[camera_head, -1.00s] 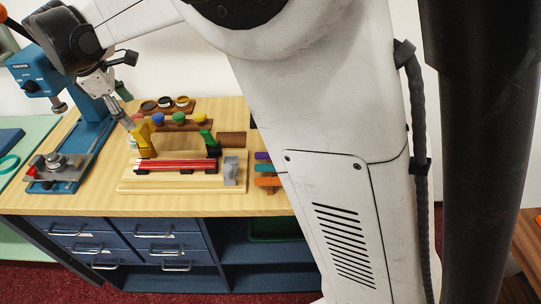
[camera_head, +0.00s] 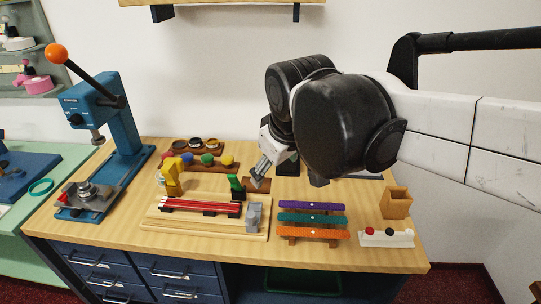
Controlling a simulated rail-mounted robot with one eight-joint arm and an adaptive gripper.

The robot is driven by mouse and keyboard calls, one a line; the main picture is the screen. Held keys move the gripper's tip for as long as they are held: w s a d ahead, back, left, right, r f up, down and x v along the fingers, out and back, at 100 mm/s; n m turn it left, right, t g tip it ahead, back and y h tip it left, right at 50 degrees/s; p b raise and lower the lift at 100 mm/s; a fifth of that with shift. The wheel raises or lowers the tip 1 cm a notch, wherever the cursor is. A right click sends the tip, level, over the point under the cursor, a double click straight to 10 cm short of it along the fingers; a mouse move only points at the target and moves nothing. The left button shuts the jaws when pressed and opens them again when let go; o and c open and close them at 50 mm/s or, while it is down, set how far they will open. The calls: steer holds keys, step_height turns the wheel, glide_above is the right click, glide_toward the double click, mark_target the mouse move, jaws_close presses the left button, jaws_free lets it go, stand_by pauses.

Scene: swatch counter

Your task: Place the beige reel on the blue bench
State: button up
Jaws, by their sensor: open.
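My gripper (camera_head: 259,174) is open, pointing down and left above the counter, behind the green piece (camera_head: 237,186). Nothing is seen between its fingers, which are small in this view. I cannot make out a beige reel for certain; several small dark and brown round pieces (camera_head: 195,143) sit in a brown rack at the back. Three slatted benches stand at the front right: purple (camera_head: 312,205), teal (camera_head: 310,219) and orange (camera_head: 312,233). None is plainly blue.
A blue press (camera_head: 117,125) stands left. A shelf (camera_head: 220,2) hangs above.

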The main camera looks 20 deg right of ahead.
steer(key=s+d+f+m+t, duration=0.1)
steer(key=s+d+f+m, duration=0.4)
steer(key=s, duration=0.4)
steer(key=shift+f+t, duration=0.2)
steer(key=shift+t, duration=0.2)
stand_by(0.7)
